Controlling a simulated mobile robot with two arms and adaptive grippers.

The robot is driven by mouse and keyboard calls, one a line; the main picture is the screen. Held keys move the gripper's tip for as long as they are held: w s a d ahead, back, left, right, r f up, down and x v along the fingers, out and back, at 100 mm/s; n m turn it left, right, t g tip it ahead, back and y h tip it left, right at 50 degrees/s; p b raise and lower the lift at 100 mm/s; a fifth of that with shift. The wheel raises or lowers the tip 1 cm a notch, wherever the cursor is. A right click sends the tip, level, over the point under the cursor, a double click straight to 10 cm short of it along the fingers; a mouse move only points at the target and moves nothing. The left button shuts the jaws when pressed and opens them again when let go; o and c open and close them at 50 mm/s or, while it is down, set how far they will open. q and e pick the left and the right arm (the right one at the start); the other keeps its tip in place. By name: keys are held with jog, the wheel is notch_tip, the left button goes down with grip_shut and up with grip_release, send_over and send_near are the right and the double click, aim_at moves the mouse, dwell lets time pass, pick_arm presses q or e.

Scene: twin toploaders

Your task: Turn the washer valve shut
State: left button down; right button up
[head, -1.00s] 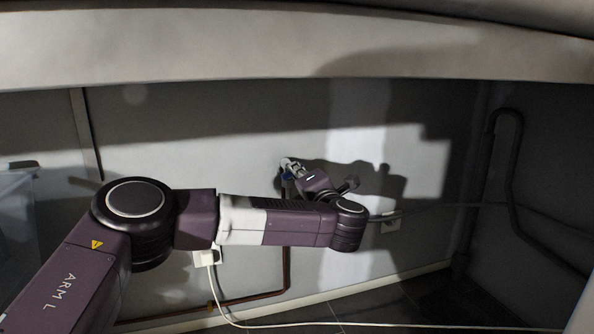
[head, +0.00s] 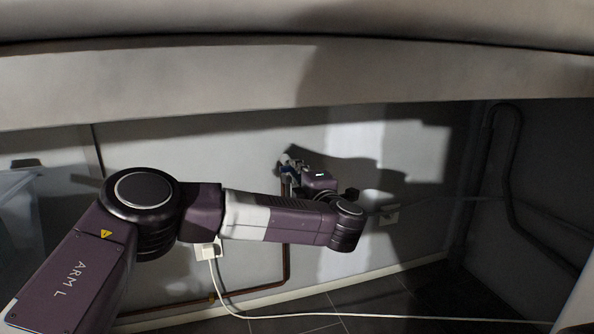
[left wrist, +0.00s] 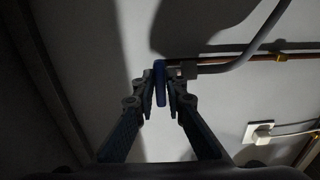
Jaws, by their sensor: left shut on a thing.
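The washer valve is on the wall, with a blue handle (left wrist: 160,84) and a metal body (left wrist: 184,69) in the left wrist view. In the head view a small patch of blue handle (head: 284,168) shows beside the gripper. My left gripper (head: 292,167) is at the wall and partly hides the valve. In the left wrist view my left gripper (left wrist: 163,92) has one finger on each side of the blue handle and is shut on it. My right gripper is not in view.
A copper pipe (head: 287,258) runs down the wall below the valve. A grey hose (left wrist: 255,43) curves from the valve. A white socket with a plug (head: 207,250) and another socket (head: 389,215) are on the wall. A pale panel (head: 200,85) overhangs the space.

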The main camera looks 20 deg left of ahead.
pick_arm(q)
jog(key=shift+f, duration=0.15)
jog(key=c, duration=2)
grip_release()
jog(key=v, duration=1.2)
